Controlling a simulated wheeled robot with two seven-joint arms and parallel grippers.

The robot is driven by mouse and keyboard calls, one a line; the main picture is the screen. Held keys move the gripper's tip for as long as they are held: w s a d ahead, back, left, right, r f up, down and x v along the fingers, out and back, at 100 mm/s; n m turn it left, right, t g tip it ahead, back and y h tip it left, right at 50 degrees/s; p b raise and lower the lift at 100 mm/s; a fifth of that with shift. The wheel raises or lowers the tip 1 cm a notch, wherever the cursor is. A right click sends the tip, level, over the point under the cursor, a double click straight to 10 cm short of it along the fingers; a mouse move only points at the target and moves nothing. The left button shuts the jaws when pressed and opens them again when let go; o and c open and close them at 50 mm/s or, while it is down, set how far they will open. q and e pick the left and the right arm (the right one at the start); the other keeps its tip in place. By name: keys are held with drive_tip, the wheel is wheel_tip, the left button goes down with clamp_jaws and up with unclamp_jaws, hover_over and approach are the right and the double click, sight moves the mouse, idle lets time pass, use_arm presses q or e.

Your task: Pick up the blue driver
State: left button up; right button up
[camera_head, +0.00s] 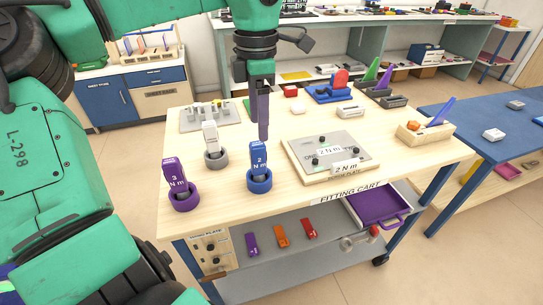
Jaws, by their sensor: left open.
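The blue driver (258,160) stands upright in a blue ring holder (259,182) near the front of the wooden cart top. Its label reads 2 N m. My left gripper (263,135) points down just above and behind the blue driver, its fingers dark and narrow in this view. It is open and holds nothing that I can see. The gap between its fingers is hard to make out. My right gripper is not in view.
A purple driver (174,176) and a white driver (211,138) stand in holders to the left. A plate (302,159) marked 2 N m lies to the right. A grey block rack (188,127) is behind. An open purple drawer (377,212) juts out below.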

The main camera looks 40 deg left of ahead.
sight(255, 146)
use_arm(q)
drive_tip(key=f, duration=0.1)
drive_tip(key=s+f, duration=0.1)
drive_tip(key=f, duration=0.1)
drive_tip(key=s+f, duration=0.1)
drive_tip(key=shift+a+f, duration=0.1)
drive_tip(key=shift+f, duration=0.05)
drive_tip(key=shift+w+f, duration=0.2)
drive_tip(key=shift+f, duration=0.65)
drive_tip(key=f, duration=0.5)
drive_tip(key=shift+w+f, duration=0.2)
drive_tip(key=shift+w, duration=0.1)
drive_tip(key=shift+w+f, duration=0.1)
drive_tip(key=shift+f, duration=0.3)
drive_tip(key=shift+r, duration=0.1)
clamp_jaws()
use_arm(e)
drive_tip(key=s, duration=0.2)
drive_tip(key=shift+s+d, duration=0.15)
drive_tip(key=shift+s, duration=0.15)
